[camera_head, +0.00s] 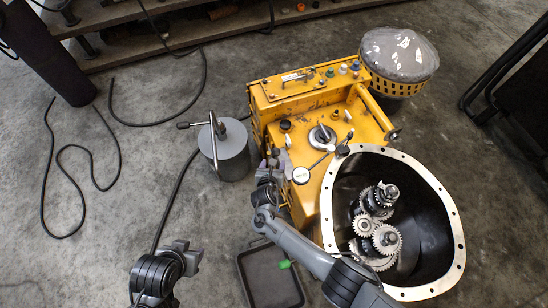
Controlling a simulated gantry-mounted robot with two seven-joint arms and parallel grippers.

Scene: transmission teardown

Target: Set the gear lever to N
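The yellow transmission housing (270,115) stands on the floor, right of centre. On its top is a round silver-and-dark fitting (322,136). A thin rod runs from near it toward a pale round knob (300,175), which looks like the gear lever; its position marks are too small to read. My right gripper (275,163) is at the housing's left edge, just left of the knob and apparently apart from it. Its fingers are small and partly lost against the housing. My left gripper (185,252) is over bare floor at lower left, away from the housing, with nothing visible in it.
The open bell housing (455,235) with metal gears (375,225) is at right. A grey cylinder (232,158) with a T-handle stands left of the housing. A dark tray (270,278) with a green item lies below. Black cables (75,148) cross the floor at left.

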